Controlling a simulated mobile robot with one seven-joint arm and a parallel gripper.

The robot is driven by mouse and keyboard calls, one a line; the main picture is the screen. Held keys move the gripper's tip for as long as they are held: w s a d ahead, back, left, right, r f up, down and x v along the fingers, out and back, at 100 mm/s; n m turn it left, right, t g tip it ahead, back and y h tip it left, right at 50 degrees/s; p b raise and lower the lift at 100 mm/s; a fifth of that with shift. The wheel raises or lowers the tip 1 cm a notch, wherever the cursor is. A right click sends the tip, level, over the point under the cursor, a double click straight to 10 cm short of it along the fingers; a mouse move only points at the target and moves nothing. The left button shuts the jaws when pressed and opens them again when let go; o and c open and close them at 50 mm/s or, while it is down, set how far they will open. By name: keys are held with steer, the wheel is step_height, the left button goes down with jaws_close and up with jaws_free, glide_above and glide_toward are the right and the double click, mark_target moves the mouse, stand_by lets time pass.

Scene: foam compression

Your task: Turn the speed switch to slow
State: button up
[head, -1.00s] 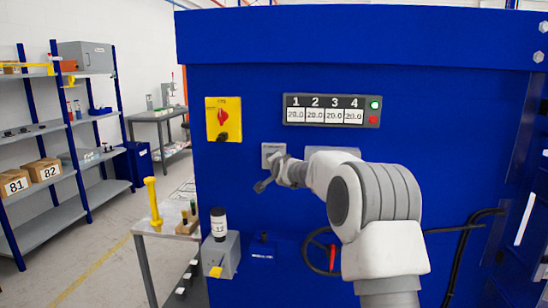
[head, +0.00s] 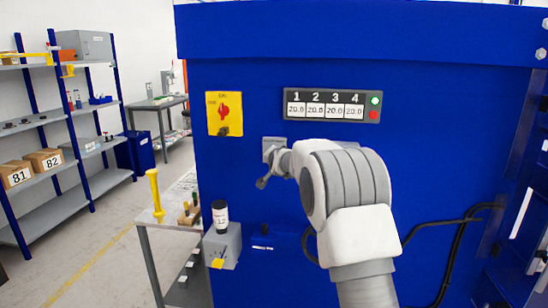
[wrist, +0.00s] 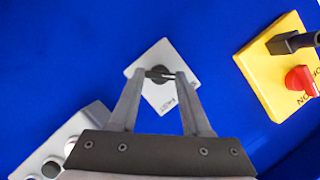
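The speed switch appears to be the small dark knob (wrist: 159,72) on a light grey square plate (wrist: 160,98) in the wrist view; lettering on the plate is too small to read surely. The plate also shows in the head view (head: 269,142) on the blue cabinet front, partly covered by my gripper (head: 264,182). In the wrist view my gripper (wrist: 163,75) has its two fingertips apart, on either side of the knob. It looks open; whether a finger touches the knob is unclear. The knob's setting is not readable.
A yellow plate (head: 211,101) with a red rotary switch (head: 224,111) is up and left of the grey plate. A four-number display (head: 325,97) is above right. A grey box (head: 233,244) bearing a dark bottle (head: 220,217) is below left. A grey panel with round buttons (wrist: 55,150) is nearby.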

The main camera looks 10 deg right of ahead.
steer(key=o, duration=0.4)
steer(key=shift+s, duration=0.1)
steer(key=shift+b+v, duration=1.45)
steer(key=shift+v, duration=7.2)
steer(key=shift+d, duration=0.1)
steer(key=s+f+n+g, duration=0.3)
steer(key=s, duration=1)
steer(key=s+f+n+g, duration=0.3)
steer(key=s+f, duration=0.1)
steer(key=s, duration=0.9)
steer(key=s+f+n+g, duration=0.3)
steer(key=s+f, duration=0.1)
steer(key=s, duration=1)
steer(key=shift+f+n+y, duration=0.15)
steer(key=shift+n+y, duration=0.15)
